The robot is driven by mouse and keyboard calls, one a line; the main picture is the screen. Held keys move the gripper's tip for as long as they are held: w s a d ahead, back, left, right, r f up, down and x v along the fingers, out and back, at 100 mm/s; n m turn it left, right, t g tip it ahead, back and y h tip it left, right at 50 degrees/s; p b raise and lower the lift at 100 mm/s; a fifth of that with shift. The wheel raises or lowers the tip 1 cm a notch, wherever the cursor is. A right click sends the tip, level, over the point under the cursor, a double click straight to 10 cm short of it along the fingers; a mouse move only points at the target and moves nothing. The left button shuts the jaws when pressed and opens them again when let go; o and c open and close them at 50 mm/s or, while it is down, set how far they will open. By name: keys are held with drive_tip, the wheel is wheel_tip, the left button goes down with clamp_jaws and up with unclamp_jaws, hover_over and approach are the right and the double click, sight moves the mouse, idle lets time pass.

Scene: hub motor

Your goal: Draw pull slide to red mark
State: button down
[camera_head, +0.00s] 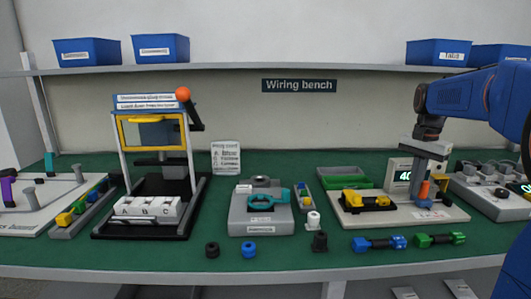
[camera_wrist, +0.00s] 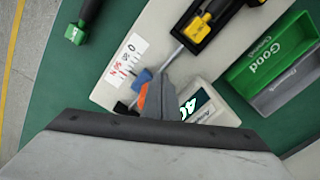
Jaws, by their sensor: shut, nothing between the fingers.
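The pull tester (camera_head: 455,214) is a pale base with a yellow-and-black clamp (camera_head: 368,201) and a green-digit display (camera_head: 402,177). In the wrist view the clamp (camera_wrist: 207,22) holds a thin rod (camera_wrist: 172,58) running to a small blue piece (camera_wrist: 145,76). An orange part (camera_wrist: 142,97), apparently on the slide, stands beside my gripper; it also shows in the head view (camera_head: 424,191). A white scale label (camera_wrist: 122,66) with small red marking lies beside the rod. My gripper (camera_head: 436,182) points down at the slide end, shut and empty. The palm hides part of the slide.
A green sorting tray (camera_wrist: 272,58) marked Good adjoins the tester. Blue (camera_head: 378,243) and green (camera_head: 440,239) parts lie in front of it. A grey fixture (camera_head: 262,222) with a teal clamp stands left. Sockets (camera_head: 485,168) and wiring are at the right.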

drive_tip(key=shift+f, duration=0.65)
drive_tip(key=shift+d, duration=0.95)
drive_tip(key=shift+a, duration=0.8)
wheel_tip(320, 180, up, 8)
idle(1.1)
